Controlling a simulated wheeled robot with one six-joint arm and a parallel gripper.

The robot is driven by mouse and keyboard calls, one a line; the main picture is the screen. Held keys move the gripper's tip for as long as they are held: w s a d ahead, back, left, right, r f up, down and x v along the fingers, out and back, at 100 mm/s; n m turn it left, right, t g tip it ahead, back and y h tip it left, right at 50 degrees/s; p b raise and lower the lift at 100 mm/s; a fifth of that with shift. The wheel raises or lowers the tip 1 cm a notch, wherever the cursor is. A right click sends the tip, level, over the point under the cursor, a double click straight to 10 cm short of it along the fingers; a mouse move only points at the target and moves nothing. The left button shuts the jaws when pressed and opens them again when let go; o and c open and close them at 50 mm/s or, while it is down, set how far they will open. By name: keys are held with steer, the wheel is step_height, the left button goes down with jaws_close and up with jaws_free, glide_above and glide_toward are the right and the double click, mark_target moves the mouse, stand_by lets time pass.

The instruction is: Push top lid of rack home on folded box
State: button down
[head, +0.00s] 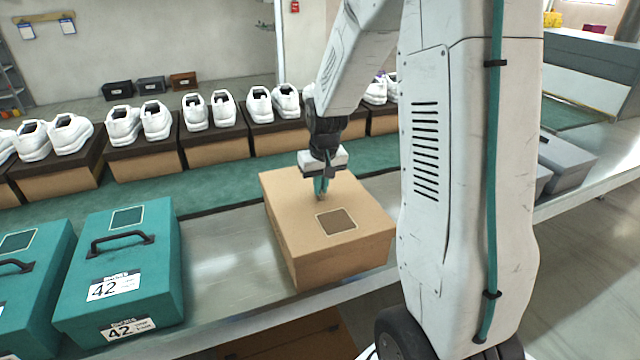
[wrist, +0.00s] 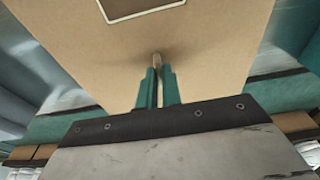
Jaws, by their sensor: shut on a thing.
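A tan cardboard box (head: 340,262) sits on the metal counter in the head view, with its top lid (head: 285,200) lying over it. The lid has a dark square patch with a pale outline (head: 336,222). The lid also fills most of the wrist view (wrist: 210,60). My gripper (head: 322,190) points down at the far part of the lid. Its teal fingers (wrist: 158,85) are close together on a small brownish tab (wrist: 157,60) at the lid. The fingers partly hide this tab. I cannot tell whether the lid is fully seated.
Teal boxes with black handles and "42" labels (head: 125,265) stand to the left. White shoes on brown boxes (head: 210,140) line the back, behind a green strip (head: 225,185). Grey boxes (head: 565,160) stand at right. Bare counter (head: 220,250) lies left of the tan box.

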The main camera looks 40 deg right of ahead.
steer(key=c, duration=1.5)
jaws_free()
steer(key=shift+r, duration=0.1)
steer(key=r, duration=0.5)
steer(key=s+r, duration=0.1)
steer(key=r, duration=0.1)
steer(key=shift+a+r, duration=0.2)
steer(key=shift+r, duration=0.05)
steer(key=s+a+r+n, duration=0.1)
steer(key=s+a+r, duration=0.2)
steer(key=s+a, duration=0.2)
steer(key=s+a+r+n, duration=0.1)
steer(key=s+a+r, duration=0.2)
steer(key=s, duration=0.9)
steer(key=s+a+r+n, duration=0.1)
steer(key=s+a+r, duration=0.2)
steer(key=s+a, duration=0.5)
steer(key=shift+s+a, duration=0.25)
steer(key=shift+s, duration=0.1)
